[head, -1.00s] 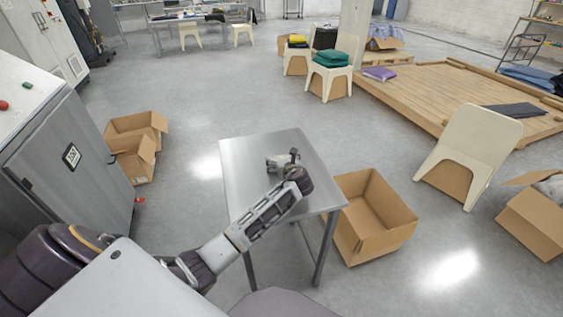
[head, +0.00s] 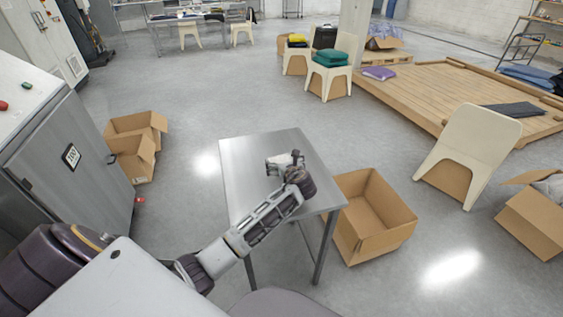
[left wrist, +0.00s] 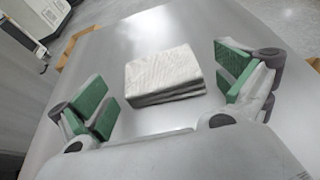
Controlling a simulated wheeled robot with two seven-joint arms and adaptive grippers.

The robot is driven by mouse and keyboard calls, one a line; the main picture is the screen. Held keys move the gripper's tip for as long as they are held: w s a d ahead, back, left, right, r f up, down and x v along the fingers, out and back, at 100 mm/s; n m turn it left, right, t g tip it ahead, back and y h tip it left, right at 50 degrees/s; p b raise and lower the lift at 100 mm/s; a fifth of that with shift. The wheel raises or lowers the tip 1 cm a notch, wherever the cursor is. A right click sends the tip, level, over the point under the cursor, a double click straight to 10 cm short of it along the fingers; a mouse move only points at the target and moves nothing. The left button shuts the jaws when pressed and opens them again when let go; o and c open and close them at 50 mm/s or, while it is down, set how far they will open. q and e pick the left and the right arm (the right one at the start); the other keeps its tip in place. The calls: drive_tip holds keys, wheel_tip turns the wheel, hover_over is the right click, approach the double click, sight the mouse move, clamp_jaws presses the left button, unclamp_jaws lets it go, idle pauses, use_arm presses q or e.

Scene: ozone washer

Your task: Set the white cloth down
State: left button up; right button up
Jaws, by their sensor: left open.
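The white cloth (left wrist: 165,75) lies folded flat on the metal table (left wrist: 120,45) in the left wrist view. My left gripper (left wrist: 168,88) is wide open, with its green-padded fingers on either side of the cloth and apart from it. In the head view my left gripper (head: 283,163) is above the same steel table (head: 240,155); the cloth is hard to make out there, mostly hidden by the gripper. My right gripper is in neither view.
An open, empty cardboard box (head: 375,215) stands on the floor right of the table. A cream chair (head: 470,150) is at the right. The table top around the cloth is clear.

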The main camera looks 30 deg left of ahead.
use_arm(q)
drive_tip(key=v, duration=0.8)
drive_tip(key=shift+p, duration=0.3)
drive_tip(key=shift+v, duration=0.75)
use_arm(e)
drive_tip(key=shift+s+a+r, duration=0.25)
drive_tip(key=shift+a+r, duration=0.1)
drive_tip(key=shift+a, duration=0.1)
use_arm(q)
drive_tip(key=shift+r, duration=0.2)
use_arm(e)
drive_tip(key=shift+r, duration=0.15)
